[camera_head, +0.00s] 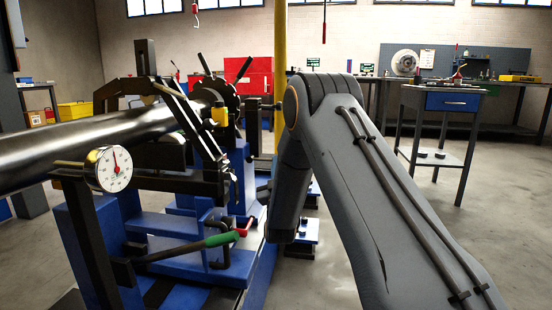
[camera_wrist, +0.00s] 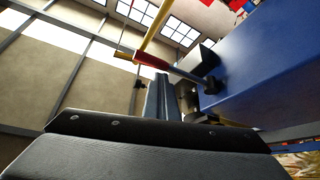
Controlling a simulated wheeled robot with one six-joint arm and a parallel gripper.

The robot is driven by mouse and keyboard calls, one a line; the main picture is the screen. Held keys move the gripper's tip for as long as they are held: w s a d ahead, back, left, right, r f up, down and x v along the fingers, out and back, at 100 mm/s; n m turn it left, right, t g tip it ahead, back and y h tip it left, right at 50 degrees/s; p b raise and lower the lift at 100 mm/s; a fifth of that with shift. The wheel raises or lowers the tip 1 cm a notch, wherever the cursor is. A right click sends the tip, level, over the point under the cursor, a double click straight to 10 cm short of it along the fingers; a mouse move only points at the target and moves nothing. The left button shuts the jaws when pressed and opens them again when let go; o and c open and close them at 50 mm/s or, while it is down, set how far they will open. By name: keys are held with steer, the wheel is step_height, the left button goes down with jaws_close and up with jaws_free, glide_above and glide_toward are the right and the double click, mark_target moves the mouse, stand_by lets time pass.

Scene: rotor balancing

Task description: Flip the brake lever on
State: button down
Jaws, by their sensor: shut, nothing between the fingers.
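A lever with a red grip (camera_head: 245,226) shows low on the blue machine frame in the head view, just left of my arm. A red-gripped lever with a grey rod also shows in the wrist view (camera_wrist: 150,61), its rod running to a dark pivot on a blue side face. A second lever with a green grip (camera_head: 222,239) lies nearly level in front. The frames do not mark which is the brake lever. My gripper (camera_wrist: 160,132) shows as a dark, bolted shape across the bottom of the wrist view, shut and empty, apart from the red grip. In the head view my arm hides it.
A long steel rotor shaft (camera_head: 75,150) lies across the machine on the left, with a dial gauge (camera_head: 110,169) in front. A yellow post (camera_head: 281,75) stands behind my arm. A small blue-drawer table (camera_head: 440,101) stands at right. Floor there is clear.

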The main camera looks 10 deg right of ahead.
steer(key=shift+h, duration=0.5)
steer(key=shift+w+d+f+p, duration=0.1)
steer(key=shift+d+f+p, duration=0.15)
steer(key=shift+f, duration=0.55)
steer(key=shift+s+d+f+p, duration=0.1)
steer(key=shift+d+f, duration=0.25)
steer(key=shift+f, duration=0.45)
steer(key=shift+w+d+f+p, duration=0.1)
steer(key=shift+d+f+p, duration=0.15)
steer(key=shift+f, duration=0.65)
step_height(320, 180, up, 5)
steer(key=s+p, duration=0.1)
steer(key=p, duration=0.2)
steer(key=s+a+f+p, duration=0.4)
steer(key=s+a, duration=0.1)
steer(key=s, duration=0.2)
steer(key=shift+s+a+f, duration=0.2)
steer(key=shift+s+a, duration=0.05)
steer(key=shift+s, duration=0.05)
